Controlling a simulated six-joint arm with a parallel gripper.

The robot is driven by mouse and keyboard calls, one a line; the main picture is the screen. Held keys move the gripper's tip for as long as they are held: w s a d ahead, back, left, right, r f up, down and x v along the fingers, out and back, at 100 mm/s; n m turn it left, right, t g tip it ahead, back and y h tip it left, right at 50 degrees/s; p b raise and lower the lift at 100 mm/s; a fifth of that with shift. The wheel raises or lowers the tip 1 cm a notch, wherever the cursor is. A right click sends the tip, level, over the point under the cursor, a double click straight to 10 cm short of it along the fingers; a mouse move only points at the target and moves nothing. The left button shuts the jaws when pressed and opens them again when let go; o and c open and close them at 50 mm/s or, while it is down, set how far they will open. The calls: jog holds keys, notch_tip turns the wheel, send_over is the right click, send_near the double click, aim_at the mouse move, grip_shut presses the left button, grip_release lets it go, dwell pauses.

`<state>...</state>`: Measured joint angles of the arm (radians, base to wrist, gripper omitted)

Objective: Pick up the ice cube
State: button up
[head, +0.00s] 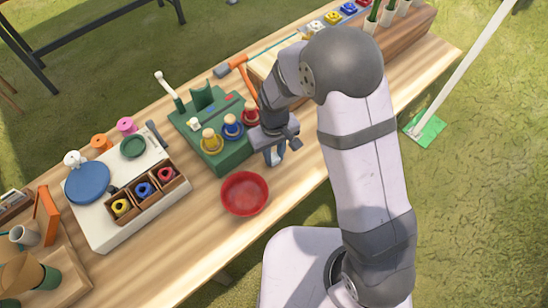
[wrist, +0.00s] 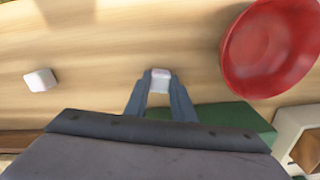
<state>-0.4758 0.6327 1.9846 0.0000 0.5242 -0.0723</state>
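A small white ice cube (wrist: 160,81) sits between the two fingertips of my gripper (wrist: 160,88) in the wrist view. The fingers touch it on both sides, so my gripper looks shut on it. Another white cube (wrist: 40,80) lies apart on the wooden table to the left in the wrist view. In the head view my gripper (head: 274,156) points down low over the table, right of the green stand (head: 232,158) and above the red bowl. Whether the held cube is lifted off the table is unclear.
The red bowl (head: 245,194) stands close by, and also shows in the wrist view (wrist: 270,50). Bottles with colored bases stand on the green stand. A white board (head: 95,217) with a flower box is at left. Bare wooden table (head: 185,240) lies in front.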

aim_at(274, 157)
dwell(0.3)
notch_tip(274, 157, up, 10)
jog(key=b, duration=0.1)
jog(key=shift+b, duration=0.35)
dwell(0.4)
